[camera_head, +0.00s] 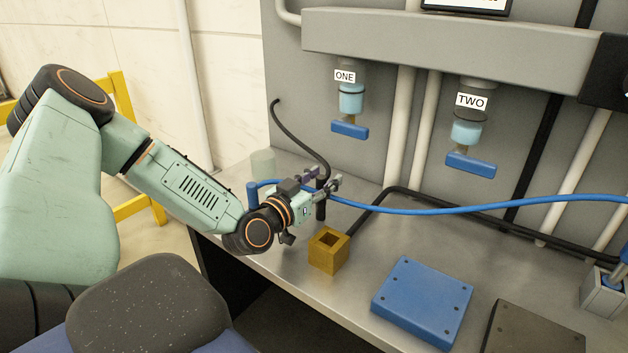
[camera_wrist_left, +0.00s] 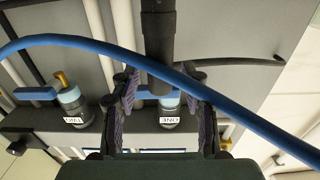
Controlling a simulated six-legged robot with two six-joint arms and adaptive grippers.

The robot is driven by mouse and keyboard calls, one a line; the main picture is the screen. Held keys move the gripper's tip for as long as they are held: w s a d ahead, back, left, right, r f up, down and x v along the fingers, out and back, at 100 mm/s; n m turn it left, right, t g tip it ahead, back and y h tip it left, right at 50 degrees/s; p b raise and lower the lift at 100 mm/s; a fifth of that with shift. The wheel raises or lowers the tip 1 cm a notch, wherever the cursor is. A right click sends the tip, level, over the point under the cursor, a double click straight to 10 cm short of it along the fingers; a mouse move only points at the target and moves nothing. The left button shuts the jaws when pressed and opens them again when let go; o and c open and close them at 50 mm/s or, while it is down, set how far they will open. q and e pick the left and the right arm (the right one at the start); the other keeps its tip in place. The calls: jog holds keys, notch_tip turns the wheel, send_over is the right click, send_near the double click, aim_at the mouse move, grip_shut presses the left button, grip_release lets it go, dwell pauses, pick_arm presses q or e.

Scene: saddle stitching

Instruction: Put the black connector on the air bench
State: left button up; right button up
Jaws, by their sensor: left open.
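The black connector (camera_head: 321,206) stands upright over the bench top, with a black hose (camera_head: 292,135) rising from it to the back panel. In the left wrist view the connector (camera_wrist_left: 158,45) hangs from the top edge, its end near the gap between the fingertips. My left gripper (camera_head: 320,184) is open at the connector; I cannot tell whether it touches. It also shows in the left wrist view (camera_wrist_left: 160,80). The air bench (camera_head: 450,35) carries port ONE (camera_head: 350,98) and port TWO (camera_head: 467,128), each with a blue lever. My right gripper is not in view.
A blue hose (camera_head: 480,208) crosses the bench past my left gripper, and crosses in front of the connector in the left wrist view. A yellow square holder (camera_head: 330,259) stands close by. A blue plate (camera_head: 425,295) and a dark plate (camera_head: 530,333) lie to the right.

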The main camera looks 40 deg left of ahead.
pick_arm(q)
jog(key=shift+r, duration=0.2)
jog(key=shift+s+p, duration=0.4)
jog(key=shift+p, duration=0.25)
jog(key=s+d+p, duration=0.1)
jog(key=s+p, duration=0.6)
jog(key=s, duration=0.4)
jog(key=shift+d, duration=0.15)
jog(key=shift+f, duration=0.1)
jog(key=shift+s, duration=0.15)
